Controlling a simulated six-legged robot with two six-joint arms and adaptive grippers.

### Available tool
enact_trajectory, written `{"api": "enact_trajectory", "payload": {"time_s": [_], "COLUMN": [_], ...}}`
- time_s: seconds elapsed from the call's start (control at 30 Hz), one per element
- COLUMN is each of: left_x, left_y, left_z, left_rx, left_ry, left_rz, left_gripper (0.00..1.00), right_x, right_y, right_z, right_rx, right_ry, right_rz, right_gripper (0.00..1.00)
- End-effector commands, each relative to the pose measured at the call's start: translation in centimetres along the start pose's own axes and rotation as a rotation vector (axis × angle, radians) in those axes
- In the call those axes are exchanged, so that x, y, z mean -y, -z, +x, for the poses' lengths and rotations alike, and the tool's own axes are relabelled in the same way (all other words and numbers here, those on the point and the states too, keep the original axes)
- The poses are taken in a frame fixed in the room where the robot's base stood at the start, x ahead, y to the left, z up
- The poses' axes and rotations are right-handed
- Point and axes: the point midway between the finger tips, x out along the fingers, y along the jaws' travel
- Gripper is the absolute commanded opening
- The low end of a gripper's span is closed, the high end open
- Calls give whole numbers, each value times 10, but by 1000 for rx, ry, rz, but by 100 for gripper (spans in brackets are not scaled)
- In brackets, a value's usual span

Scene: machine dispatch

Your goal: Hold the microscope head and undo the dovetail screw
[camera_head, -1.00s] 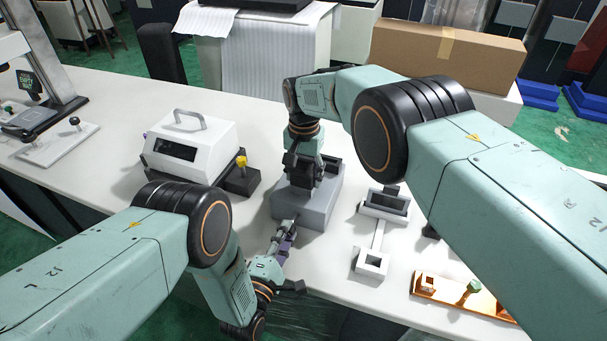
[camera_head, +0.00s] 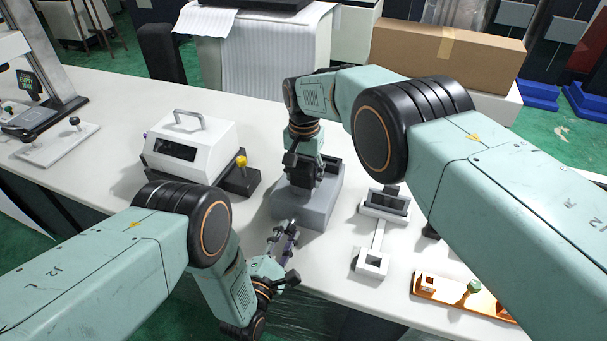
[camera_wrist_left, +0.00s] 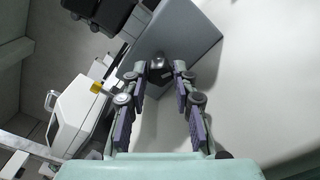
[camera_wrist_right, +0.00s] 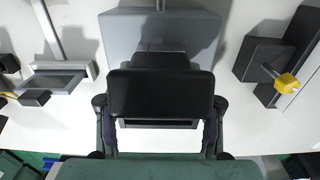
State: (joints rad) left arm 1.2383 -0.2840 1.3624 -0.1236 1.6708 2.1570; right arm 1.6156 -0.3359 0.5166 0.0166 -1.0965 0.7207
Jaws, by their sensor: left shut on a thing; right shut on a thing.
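The black microscope head (camera_wrist_right: 160,95) sits at the grey block-shaped base (camera_head: 310,212) in the middle of the table. My right gripper (camera_head: 303,172) reaches down from above and is shut on the head, with a finger on each side in the right wrist view. The dovetail screw shows as a small dark knob (camera_wrist_left: 158,68) on the side of the grey base in the left wrist view. My left gripper (camera_wrist_left: 160,78) is shut on this knob, its purple-padded fingers on either side. In the head view the left fingers (camera_head: 288,228) hide the screw.
A white box with a handle (camera_head: 190,145) and a yellow knob (camera_head: 241,161) stand left of the base. A white fixture (camera_head: 372,262) and an orange tray (camera_head: 450,296) lie to the right. A cardboard box (camera_head: 450,60) stands behind. Clear tabletop lies around the base.

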Motion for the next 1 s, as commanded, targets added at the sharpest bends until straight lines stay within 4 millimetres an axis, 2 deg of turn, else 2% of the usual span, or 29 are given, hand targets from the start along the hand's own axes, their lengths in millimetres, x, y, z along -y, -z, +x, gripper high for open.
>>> {"api": "enact_trajectory", "payload": {"time_s": [0.4, 0.73, 0.77, 1.0], "left_x": [1, 1, 1, 0], "left_y": [0, 0, 0, 0], "left_z": [-1, -1, -1, 0], "left_rx": [-2, -2, -2, -1], "left_ry": [1, 1, 1, 1], "left_rz": [-381, -436, -435, -434], "left_gripper": [2, 2, 29, 49], "right_x": [0, 0, 0, 0], "right_y": [0, 0, 0, 0], "right_z": [0, 0, 0, 0], "right_rx": [0, 0, 0, 0], "right_ry": [0, 0, 0, 0], "right_rz": [0, 0, 0, 0], "right_gripper": [12, 12, 12, 12]}}
